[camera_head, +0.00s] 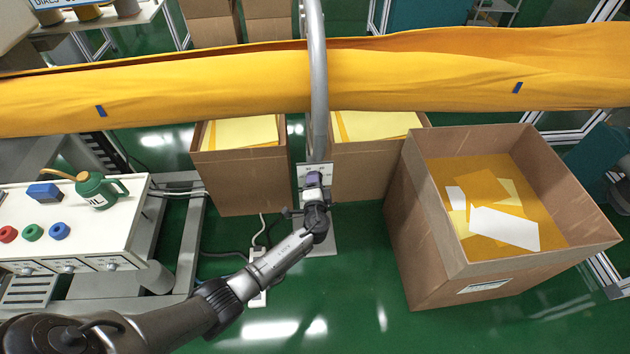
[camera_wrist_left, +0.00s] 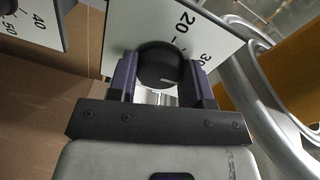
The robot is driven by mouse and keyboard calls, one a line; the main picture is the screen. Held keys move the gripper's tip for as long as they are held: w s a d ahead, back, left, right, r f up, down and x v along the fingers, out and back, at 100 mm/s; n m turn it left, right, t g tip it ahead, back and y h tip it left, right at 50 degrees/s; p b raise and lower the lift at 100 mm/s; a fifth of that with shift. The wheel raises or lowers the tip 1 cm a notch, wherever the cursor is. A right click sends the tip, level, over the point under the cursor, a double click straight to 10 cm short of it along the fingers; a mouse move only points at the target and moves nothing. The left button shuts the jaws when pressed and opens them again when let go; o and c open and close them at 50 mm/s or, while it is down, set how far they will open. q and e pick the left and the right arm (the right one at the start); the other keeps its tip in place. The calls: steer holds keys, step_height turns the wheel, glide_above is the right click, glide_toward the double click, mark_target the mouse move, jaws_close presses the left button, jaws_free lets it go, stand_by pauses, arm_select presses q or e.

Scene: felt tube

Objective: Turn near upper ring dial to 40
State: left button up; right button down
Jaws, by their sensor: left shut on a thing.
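The near upper ring dial has a white plate (camera_wrist_left: 215,35) with the numbers 20 and 30 showing, and a round black knob (camera_wrist_left: 160,65). My left gripper (camera_wrist_left: 165,88) is shut on this knob, one finger on each side. A small pale mark shows on the knob's near face; which number it points at, I cannot tell. In the head view my left gripper (camera_head: 314,180) is at the white dial plate (camera_head: 316,168) at the foot of the grey ring (camera_head: 318,80), and it hides the knob. My right gripper is not in view.
A second dial plate (camera_wrist_left: 35,22) showing 40 and 50 is at the left wrist view's upper left. The yellow felt tube (camera_head: 200,85) runs through the ring. Cardboard boxes stand behind and right (camera_head: 430,230). A white bench (camera_head: 70,225) holds an oil can (camera_head: 95,190).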

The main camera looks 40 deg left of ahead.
arm_select(q)
steer(key=shift+r+m+g+p, duration=0.15)
steer(key=shift+m+g+p, duration=0.25)
steer(key=shift+m+p, duration=1.85)
steer(key=shift+m+b, duration=0.8)
steer(key=shift+m, duration=0.25)
steer(key=o, duration=0.9)
steer(key=shift+d, duration=0.1)
steer(key=shift+p+v, duration=2.5)
steer(key=shift+v, duration=4.4)
